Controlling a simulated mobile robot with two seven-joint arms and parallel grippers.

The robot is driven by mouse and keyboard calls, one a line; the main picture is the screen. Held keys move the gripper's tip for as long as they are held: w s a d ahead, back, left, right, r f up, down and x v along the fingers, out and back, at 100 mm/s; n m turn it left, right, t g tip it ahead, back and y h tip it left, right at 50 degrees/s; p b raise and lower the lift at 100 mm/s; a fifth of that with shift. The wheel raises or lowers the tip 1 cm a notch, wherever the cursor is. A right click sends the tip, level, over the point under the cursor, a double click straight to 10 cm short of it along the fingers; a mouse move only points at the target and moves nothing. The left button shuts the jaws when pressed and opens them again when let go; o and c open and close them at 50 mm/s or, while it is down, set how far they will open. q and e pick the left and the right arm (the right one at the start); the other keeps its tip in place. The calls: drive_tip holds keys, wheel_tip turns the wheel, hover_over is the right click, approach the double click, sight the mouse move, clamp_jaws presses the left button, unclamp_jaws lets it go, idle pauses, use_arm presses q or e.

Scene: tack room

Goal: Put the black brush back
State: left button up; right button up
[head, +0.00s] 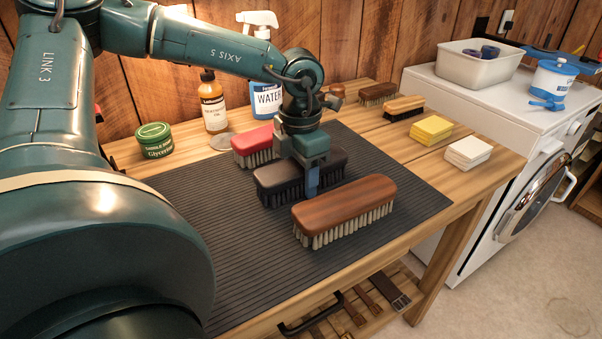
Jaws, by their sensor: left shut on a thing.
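The black brush (273,180), with a dark back and dark bristles, is at the middle of the ribbed dark mat (225,255). It lies between a red brush (250,142) behind it and a larger brown brush (345,206) in front. My left gripper (312,185) points down over the black brush and is shut on it, with a blue finger in front of its side. The gripper hides part of the brush. I cannot tell whether the bristles touch the mat. My right gripper is not in view.
A green tin (154,140), an amber bottle (213,103) and a white-and-blue spray bottle (265,98) stand at the back. Small brushes (404,108), a yellow sponge stack (431,130) and a white block stack (467,152) line the right. The mat's front left is clear.

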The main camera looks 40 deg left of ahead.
use_arm(q)
drive_tip(key=shift+f+b, duration=0.2)
drive_tip(key=shift+b, duration=0.2)
drive_tip(key=o, duration=1.2)
drive_tip(key=shift+r, duration=0.1)
wheel_tip(320, 180, up, 12)
drive_tip(key=shift+r+p, duration=0.2)
drive_tip(key=shift+p, duration=0.75)
